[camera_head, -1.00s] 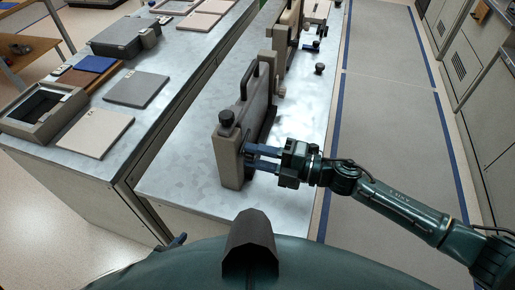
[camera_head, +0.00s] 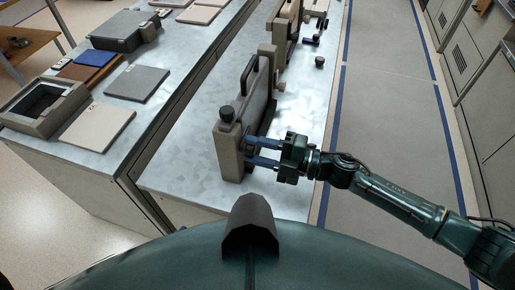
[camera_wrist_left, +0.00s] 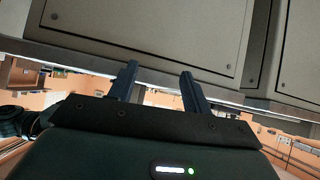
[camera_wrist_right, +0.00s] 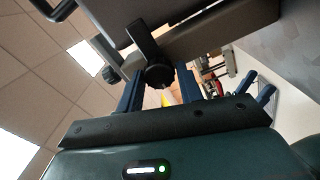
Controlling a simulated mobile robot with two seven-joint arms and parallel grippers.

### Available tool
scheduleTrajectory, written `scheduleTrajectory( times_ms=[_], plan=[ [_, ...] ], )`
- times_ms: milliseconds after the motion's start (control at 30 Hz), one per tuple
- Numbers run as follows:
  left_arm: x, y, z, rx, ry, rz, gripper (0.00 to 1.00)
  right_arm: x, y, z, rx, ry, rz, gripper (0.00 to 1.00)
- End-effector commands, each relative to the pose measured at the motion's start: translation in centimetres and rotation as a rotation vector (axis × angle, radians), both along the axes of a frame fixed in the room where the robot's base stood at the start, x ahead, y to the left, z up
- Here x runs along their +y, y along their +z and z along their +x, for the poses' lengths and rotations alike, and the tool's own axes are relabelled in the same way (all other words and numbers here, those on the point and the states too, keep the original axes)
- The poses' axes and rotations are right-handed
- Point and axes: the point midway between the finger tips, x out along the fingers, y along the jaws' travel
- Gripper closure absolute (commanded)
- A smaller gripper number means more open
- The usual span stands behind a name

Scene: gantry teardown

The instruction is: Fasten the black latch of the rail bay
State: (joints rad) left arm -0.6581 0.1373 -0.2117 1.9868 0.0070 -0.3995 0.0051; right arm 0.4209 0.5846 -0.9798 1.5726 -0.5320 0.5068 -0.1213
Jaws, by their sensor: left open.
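The rail bay is an upright beige-grey end block (camera_head: 228,151) with a black knob on top and a grey panel with a black handle (camera_head: 249,76) behind it. The black latch (camera_wrist_right: 145,42) shows in the right wrist view as a dark lever with a round end. My right gripper (camera_head: 249,153) is open at the right side of the end block. In its wrist view the latch's round end is close in front of and between the fingertips; I cannot tell if they touch. My left gripper (camera_wrist_left: 158,68) is open and empty, outside the head view, facing grey cabinet panels.
More upright brackets (camera_head: 284,30) and small dark knobs stand farther back on the metal bench (camera_head: 185,180). A second bench at left holds a grey open box (camera_head: 40,103), flat plates and a dark case (camera_head: 125,30). The floor aisle at right is clear.

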Motion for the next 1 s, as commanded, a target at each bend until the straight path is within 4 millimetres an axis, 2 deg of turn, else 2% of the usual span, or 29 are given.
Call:
scheduleTrajectory(
  times_ms=[33,200,433,567,1000],
  plan=[
    [0.0,0.1,0.0,-0.001,0.0,0.0,0.51,0.0,0.0,0.0,0.0,0.0,0.0,0.59],
    [0.0,0.1,0.1,-0.003,0.0,-0.001,0.51,0.0,0.0,0.0,-0.002,0.0,-0.001,0.47],
    [0.0,0.1,0.0,-0.003,-0.001,-0.001,0.51,-0.1,0.0,0.0,-0.003,0.0,-0.002,0.47],
    [0.0,-0.2,-0.1,-0.001,-0.001,-0.001,0.51,-1.0,-0.2,-0.3,-0.002,-0.001,-0.002,0.47],
    [-0.7,-0.8,0.2,-0.036,-0.024,-0.014,0.51,-9.7,-0.4,-3.2,0.0,-0.002,-0.005,0.47]
  ],
)
